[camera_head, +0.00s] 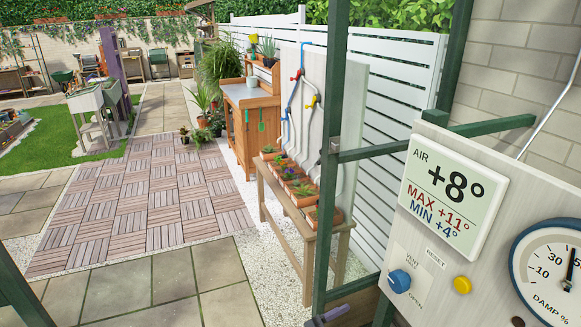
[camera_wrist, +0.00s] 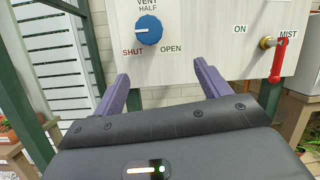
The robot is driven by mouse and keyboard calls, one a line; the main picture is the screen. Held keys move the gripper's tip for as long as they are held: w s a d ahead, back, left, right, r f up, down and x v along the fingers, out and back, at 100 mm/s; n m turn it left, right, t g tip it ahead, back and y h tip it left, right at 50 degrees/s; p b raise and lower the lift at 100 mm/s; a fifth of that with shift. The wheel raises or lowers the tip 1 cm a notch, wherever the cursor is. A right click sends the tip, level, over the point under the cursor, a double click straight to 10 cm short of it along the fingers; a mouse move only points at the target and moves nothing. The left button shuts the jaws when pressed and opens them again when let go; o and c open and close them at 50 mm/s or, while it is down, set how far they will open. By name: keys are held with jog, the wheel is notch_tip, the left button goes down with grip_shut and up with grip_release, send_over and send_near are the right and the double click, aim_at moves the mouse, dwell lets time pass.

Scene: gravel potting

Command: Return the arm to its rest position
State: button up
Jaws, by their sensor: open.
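My gripper (camera_wrist: 164,84) shows in the wrist view with its two purple fingers spread wide and nothing between them. It is in front of and below a pale control panel (camera_wrist: 215,45). A blue vent knob (camera_wrist: 148,31) on the panel appears just beyond the gap between the fingers, and the fingers look clear of it. In the head view a purple finger (camera_head: 328,315) shows at the bottom edge, left of the panel; the rest of my gripper is out of that view. My arm is mostly hidden.
The panel carries a display (camera_head: 447,195), a yellow button (camera_head: 462,285) and a damp gauge (camera_head: 556,268). A mist valve with a red lever (camera_wrist: 276,62) is at its right. A green post (camera_head: 330,150) stands left of it. A bench (camera_head: 312,235) with potted plants is beyond; paving lies open leftward.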

jog(key=s+d+m+g+y, duration=0.3)
jog(key=s+m+g+y, duration=0.7)
jog(key=m+g+y, duration=0.15)
jog(key=s+a+r+m+t+y, duration=0.1)
jog(key=a+r+m+t+y, duration=0.1)
jog(key=r+m, duration=0.4)
jog(key=s+a+r+m+t+y, duration=0.1)
jog(key=a+r+m+t+y, duration=0.1)
jog(key=r+m+t+y, duration=0.3)
notch_tip(320, 180, up, 4)
jog(key=shift+a+f+m+y, duration=0.2)
jog(key=shift+a+m+y, duration=0.15)
jog(key=shift+y, duration=0.7)
jog(key=shift+t, duration=0.25)
